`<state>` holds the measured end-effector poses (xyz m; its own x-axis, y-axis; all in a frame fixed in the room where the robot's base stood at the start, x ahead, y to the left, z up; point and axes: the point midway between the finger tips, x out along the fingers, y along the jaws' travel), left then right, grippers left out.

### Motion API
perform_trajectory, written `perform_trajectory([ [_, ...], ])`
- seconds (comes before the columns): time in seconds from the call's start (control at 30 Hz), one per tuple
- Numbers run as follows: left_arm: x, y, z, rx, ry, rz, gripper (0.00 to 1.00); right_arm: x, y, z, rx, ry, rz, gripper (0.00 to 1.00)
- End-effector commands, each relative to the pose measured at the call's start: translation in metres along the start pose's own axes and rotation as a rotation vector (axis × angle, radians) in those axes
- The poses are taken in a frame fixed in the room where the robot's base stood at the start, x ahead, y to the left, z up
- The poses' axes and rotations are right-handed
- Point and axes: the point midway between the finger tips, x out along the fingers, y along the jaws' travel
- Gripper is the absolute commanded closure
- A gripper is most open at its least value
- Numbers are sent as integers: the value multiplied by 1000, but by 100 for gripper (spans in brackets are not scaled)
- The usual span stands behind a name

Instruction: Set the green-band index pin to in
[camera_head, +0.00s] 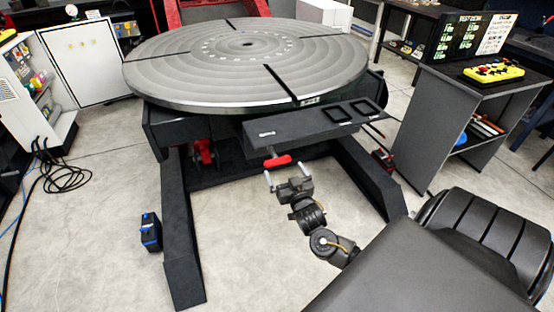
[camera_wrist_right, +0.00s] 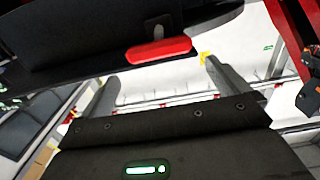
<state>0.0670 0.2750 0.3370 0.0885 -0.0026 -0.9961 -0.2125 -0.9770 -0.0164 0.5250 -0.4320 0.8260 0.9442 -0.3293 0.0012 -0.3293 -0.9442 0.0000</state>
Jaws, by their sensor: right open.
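A red bar-shaped handle (camera_head: 277,161) sticks out below the dark front bracket of the positioner, on a short grey stem. In the right wrist view the red handle (camera_wrist_right: 158,50) lies crosswise just beyond my fingertips. I see no green band on it, so I cannot tell whether it is the index pin. My right gripper (camera_head: 286,173) is open, just in front of and below the handle. In the right wrist view its fingers (camera_wrist_right: 160,68) are wide apart with nothing between them. My left gripper is not in view.
The round grey table (camera_head: 245,65) of the positioner lies above the bracket (camera_head: 300,127), which carries two square recesses. Dark base legs (camera_head: 182,235) spread to both sides. A blue-black box (camera_head: 150,232) stands on the floor at left. A cabinet (camera_head: 455,120) with a yellow controller stands at right.

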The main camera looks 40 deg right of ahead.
Motion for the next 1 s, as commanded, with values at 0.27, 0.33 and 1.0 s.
perform_trajectory([
  [0.27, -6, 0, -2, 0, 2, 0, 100, 51, 0, -1, -1, 1, 1, 0],
  [0.33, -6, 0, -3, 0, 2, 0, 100, 60, 0, -1, -1, 1, 1, 0],
  [1.0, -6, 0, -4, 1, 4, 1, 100, 75, 0, 1, 0, -1, 0, 24],
])
